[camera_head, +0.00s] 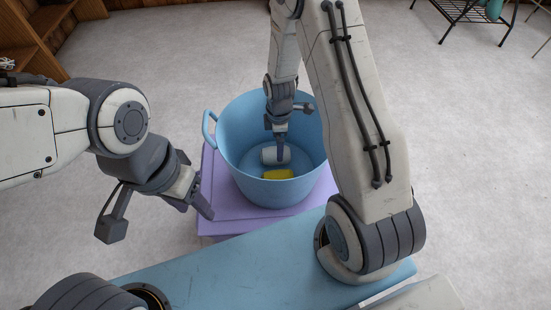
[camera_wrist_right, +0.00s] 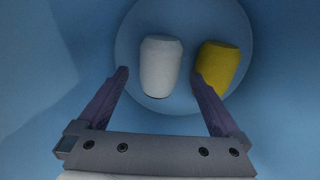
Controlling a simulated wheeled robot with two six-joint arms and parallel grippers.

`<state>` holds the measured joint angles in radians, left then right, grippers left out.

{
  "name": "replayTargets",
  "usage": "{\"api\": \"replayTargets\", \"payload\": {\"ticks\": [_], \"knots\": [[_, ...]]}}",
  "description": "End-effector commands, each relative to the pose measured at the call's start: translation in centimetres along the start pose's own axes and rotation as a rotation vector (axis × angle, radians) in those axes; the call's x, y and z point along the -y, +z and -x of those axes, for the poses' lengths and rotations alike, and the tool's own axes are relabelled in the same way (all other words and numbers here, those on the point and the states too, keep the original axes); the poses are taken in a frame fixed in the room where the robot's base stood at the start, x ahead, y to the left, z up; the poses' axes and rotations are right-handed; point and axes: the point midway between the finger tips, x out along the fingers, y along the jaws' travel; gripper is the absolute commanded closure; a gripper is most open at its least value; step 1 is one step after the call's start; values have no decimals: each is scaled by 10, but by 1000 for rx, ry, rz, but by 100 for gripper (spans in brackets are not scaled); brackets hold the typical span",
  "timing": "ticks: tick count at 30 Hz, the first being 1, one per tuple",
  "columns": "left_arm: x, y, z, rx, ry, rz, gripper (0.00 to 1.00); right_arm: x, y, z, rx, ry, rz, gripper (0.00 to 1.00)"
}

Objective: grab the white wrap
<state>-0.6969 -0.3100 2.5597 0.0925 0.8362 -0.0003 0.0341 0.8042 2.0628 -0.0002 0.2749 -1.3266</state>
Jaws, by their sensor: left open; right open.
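The white wrap (camera_head: 270,155) is a pale rolled cylinder lying on the floor of a blue tub (camera_head: 240,118). It also shows in the right wrist view (camera_wrist_right: 160,65), between the two fingers and a little beyond their tips. My right gripper (camera_wrist_right: 160,80) reaches down inside the tub above the wrap, open and with nothing held. In the head view the right gripper (camera_head: 281,140) partly overlaps the wrap. My left gripper (camera_head: 155,222) is open and empty, outside the tub to its left.
A yellow roll (camera_wrist_right: 217,66) lies in the tub beside the white wrap, close to the right finger; it also shows in the head view (camera_head: 278,174). The tub stands on a purple box (camera_head: 225,211). A wooden shelf (camera_head: 40,35) is at the back left.

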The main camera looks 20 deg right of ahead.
Motion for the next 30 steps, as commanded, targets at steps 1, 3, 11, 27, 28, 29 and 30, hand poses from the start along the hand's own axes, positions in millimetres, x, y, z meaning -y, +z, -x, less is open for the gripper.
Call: {"api": "replayTargets", "payload": {"ticks": [1,3,11,27,28,29,30], "knots": [[0,0,-6,0,0,0,50,0,0,-10,0,-2,0,0],[1,0,-8,0,0,0,50,0,0,-15,0,-1,-1,0],[2,2,-30,0,0,0,50,0,6,-46,0,-1,-3,0],[3,2,-37,0,0,0,50,0,7,-64,0,0,-2,54],[3,2,-37,0,0,0,50,0,7,-64,0,0,-2,65],[3,2,-37,0,0,0,50,0,7,-64,0,0,-2,76],[3,2,-37,0,0,0,50,0,7,-64,0,1,-2,83]]}}
